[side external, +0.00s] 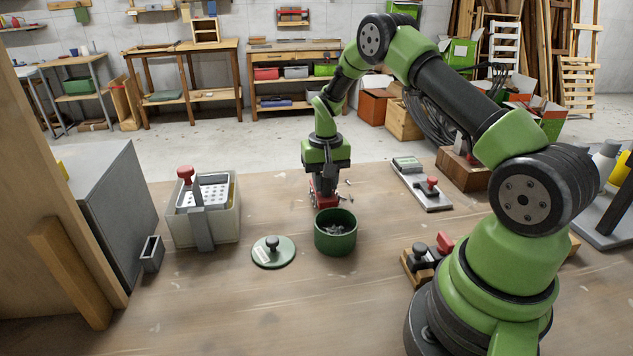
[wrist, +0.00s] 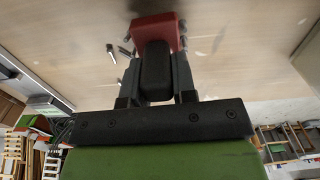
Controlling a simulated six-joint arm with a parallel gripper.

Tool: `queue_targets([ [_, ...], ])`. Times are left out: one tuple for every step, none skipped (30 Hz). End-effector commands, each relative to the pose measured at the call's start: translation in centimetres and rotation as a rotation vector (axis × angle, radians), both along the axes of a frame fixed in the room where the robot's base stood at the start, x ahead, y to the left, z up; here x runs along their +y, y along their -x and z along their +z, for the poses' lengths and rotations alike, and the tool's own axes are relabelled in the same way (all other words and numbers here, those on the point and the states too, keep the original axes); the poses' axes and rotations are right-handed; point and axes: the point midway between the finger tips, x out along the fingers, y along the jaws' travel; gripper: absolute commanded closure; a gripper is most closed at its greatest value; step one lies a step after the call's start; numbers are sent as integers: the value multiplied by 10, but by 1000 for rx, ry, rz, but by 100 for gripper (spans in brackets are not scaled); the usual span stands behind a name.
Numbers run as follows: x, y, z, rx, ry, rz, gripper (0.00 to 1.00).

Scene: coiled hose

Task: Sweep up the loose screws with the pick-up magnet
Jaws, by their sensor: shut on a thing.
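My gripper (side external: 322,181) points down over the middle of the bench, shut on the pick-up magnet (side external: 323,197), a red block. In the wrist view the magnet (wrist: 157,30) shows beyond the fingers, with a dark block, perhaps its handle, between them. It is low, at or just above the bench top; I cannot tell if it touches. Small grey bits, seemingly screws, show against its left side. A few loose screws (side external: 348,184) lie just right of it, and one screw (wrist: 111,50) shows beside it in the wrist view. A green pot (side external: 335,240) in front holds grey pieces that look like screws.
A green round lid with a dark knob (side external: 273,250) lies left of the pot. A pale bin with a perforated basket (side external: 208,205) stands further left. A grey plate with a red-knobbed part (side external: 425,188) lies to the right. Bare bench lies in front of the lid and pot.

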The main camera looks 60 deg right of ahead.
Motion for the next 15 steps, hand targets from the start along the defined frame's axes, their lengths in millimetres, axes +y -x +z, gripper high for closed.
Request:
queue_targets([
  [-3,2,0,-1,1,-2,100],
  [-3,2,0,-1,1,-2,100],
  [-4,3,0,-1,1,-2,100],
  [-5,3,0,-1,1,-2,100],
  [-5,2,0,-1,1,-1,100],
  [-7,1,0,-2,1,-2,100],
  [-8,0,0,-1,1,-1,100],
  [-10,-2,0,-2,2,-1,100],
  [-12,-4,0,-1,1,-1,100],
  [-14,-5,0,-3,1,-1,100],
  [-16,-6,0,-2,1,-2,100],
  [-18,-8,0,-2,1,-2,100],
  [-20,-9,0,-3,1,-1,100],
  [-22,-10,0,-2,1,-2,100],
  [-24,-12,0,-2,2,-1,100],
])
